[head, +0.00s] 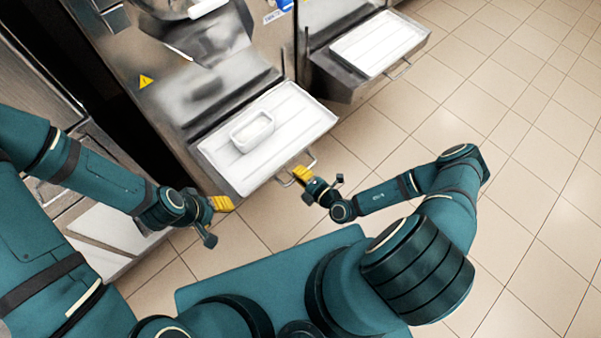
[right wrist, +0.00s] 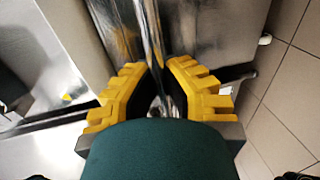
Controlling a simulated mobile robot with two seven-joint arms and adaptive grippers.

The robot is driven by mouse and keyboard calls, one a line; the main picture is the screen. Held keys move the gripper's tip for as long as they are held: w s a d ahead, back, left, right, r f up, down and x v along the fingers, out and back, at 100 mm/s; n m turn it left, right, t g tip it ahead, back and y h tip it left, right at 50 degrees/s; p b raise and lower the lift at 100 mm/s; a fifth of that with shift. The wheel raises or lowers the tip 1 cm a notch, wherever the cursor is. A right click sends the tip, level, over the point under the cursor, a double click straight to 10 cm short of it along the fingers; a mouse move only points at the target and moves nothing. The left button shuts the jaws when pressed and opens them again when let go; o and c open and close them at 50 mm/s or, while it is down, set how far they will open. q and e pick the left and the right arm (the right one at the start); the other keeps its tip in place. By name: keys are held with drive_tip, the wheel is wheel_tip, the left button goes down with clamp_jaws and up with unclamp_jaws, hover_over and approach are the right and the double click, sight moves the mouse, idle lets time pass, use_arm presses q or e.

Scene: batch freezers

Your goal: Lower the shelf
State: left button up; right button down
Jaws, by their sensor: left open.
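The steel shelf of the nearer freezer has a white ribbed top (head: 290,122) and juts out level from the machine's front. A U-shaped metal handle (head: 284,183) is at its front edge. My right gripper (head: 301,172) is at the handle, and in the right wrist view its yellow fingers (right wrist: 160,75) close in on both sides of a shiny metal bar. My left gripper (head: 222,203) is open and empty, just off the shelf's left front corner and apart from it.
A small white tub (head: 252,131) stands on the shelf. A second machine with a similar shelf (head: 380,43) and handle is at the upper right. Tiled floor (head: 480,110) is free on the right. A steel unit (head: 100,240) stands at the left.

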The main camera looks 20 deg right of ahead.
drive_tip(key=c, duration=1)
unclamp_jaws()
drive_tip(key=shift+s+d+f, duration=0.2)
drive_tip(key=shift+d+f, duration=0.05)
drive_tip(key=shift+f, duration=0.1)
drive_tip(key=shift+a+r, duration=0.1)
drive_tip(key=v, duration=1.2)
drive_tip(key=shift+r, duration=0.15)
